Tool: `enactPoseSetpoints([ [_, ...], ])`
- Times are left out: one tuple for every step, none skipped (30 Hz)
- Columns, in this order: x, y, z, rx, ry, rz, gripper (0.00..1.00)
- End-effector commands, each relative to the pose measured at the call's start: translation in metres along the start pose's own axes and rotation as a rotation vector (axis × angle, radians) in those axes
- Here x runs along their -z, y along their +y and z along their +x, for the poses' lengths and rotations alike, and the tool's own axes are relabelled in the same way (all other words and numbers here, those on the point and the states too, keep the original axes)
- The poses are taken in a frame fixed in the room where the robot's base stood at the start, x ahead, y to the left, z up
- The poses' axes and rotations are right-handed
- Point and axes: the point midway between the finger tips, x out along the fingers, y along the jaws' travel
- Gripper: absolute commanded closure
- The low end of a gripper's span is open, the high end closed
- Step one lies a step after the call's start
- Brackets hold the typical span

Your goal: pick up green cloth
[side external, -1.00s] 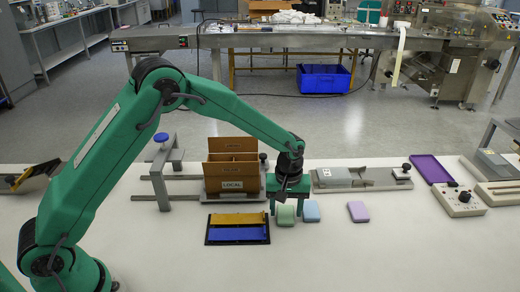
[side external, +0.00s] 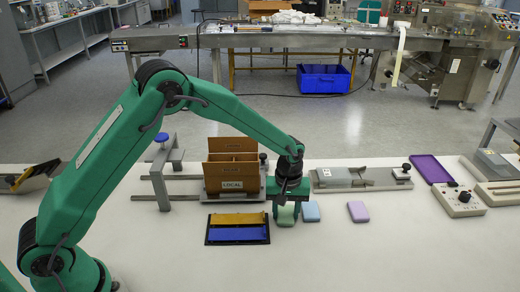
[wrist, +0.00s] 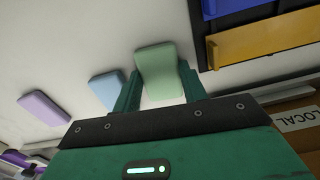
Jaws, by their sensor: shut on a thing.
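The green cloth (side external: 287,215) is a pale green folded block in front of the wooden box in the side view. It also shows in the wrist view (wrist: 158,70) between the two fingers. My gripper (side external: 287,208) is shut on it, one finger on each side. In the wrist view my gripper (wrist: 160,92) has its fingers against the cloth's sides. I cannot tell whether the cloth is clear of the table.
A light blue block (side external: 311,211) sits close on the right, and a lilac block (side external: 358,212) lies further right. A black tray (side external: 209,241) with yellow and blue bars is on the left. The wooden box (side external: 232,172) labelled LOCAL stands behind. The front table is clear.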

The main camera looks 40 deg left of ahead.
Motion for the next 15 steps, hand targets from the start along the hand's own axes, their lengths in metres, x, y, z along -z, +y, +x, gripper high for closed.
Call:
enactPoseSetpoints([
  [0.000, 0.000, 0.000, 0.000, 0.000, 0.000, 0.79],
  [0.000, 0.000, 0.000, 0.000, 0.000, 0.000, 0.79],
  [0.000, 0.000, 0.000, 0.000, 0.000, 0.000, 0.79],
  [0.000, 0.000, 0.000, 0.000, 0.000, 0.000, 0.79],
  [0.000, 0.000, 0.000, 0.000, 0.000, 0.000, 0.79],
  [0.000, 0.000, -0.001, 0.000, 0.000, 0.000, 0.79],
  [0.000, 0.000, -0.001, 0.000, 0.000, 0.000, 0.79],
  [0.000, 0.000, -0.002, -0.001, 0.000, 0.000, 0.79],
  [0.000, 0.000, -0.004, -0.001, 0.000, 0.000, 0.79],
  [0.000, 0.000, -0.005, -0.001, 0.001, 0.000, 0.79],
  [0.000, 0.000, -0.007, -0.001, 0.001, 0.000, 0.79],
  [0.000, 0.000, -0.010, -0.001, 0.001, 0.000, 0.79],
  [0.000, 0.001, -0.013, -0.002, 0.001, 0.000, 0.79],
  [0.000, 0.001, -0.016, -0.002, 0.002, 0.000, 0.79],
  [0.000, 0.001, -0.020, -0.002, 0.002, 0.000, 0.79],
])
